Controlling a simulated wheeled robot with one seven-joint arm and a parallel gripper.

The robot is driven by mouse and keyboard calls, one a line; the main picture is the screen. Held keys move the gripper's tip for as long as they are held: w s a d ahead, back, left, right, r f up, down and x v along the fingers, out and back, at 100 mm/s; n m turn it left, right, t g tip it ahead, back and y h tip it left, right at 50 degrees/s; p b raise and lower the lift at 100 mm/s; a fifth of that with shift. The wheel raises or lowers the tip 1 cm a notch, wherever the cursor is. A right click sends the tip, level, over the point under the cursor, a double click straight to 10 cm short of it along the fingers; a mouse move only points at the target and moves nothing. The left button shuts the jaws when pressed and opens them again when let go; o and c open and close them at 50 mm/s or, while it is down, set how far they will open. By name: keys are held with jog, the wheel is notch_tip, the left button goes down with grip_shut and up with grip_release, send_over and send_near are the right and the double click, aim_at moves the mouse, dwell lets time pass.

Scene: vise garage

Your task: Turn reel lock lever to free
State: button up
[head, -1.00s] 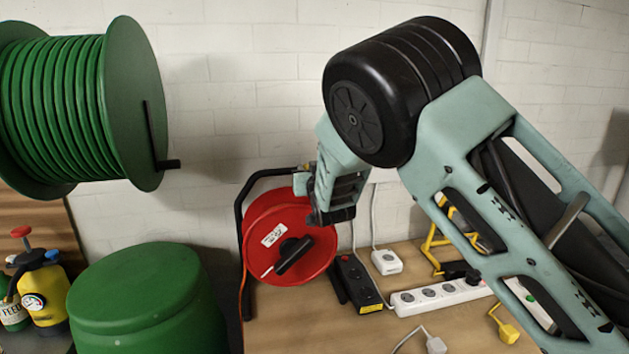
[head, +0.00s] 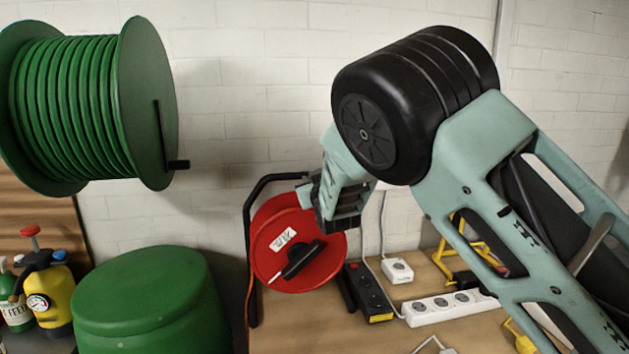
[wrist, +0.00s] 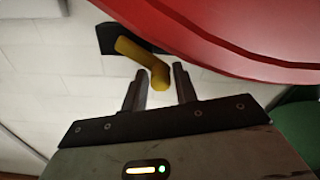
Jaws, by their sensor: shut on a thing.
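The red cable reel (head: 322,273) stands on the wooden bench with its black crank handle facing me. In the wrist view its red disc (wrist: 235,40) fills the upper right. A bent yellow lever (wrist: 131,48) sticks out from a dark bracket behind the disc. My gripper (wrist: 160,76) has one finger on each side of the lever's bent end and is shut on it. In the head view my gripper (head: 312,192) is at the reel's upper right edge, and the lever is hidden there.
A black tube frame (head: 250,225) holds the reel. A black socket box (head: 368,292), white sockets (head: 398,270) and a power strip (head: 450,305) lie to the right. A large green hose reel (head: 150,110) and a green drum (head: 140,300) stand at left.

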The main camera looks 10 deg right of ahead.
jog(key=shift+s+f, duration=0.1)
jog(key=shift+f, duration=0.3)
jog(key=o, duration=0.8)
jog(key=shift+c, duration=0.2)
jog(key=shift+r, duration=0.2)
jog(key=s+b, duration=0.4)
jog(key=s, duration=1.3)
jog(key=shift+s, duration=0.2)
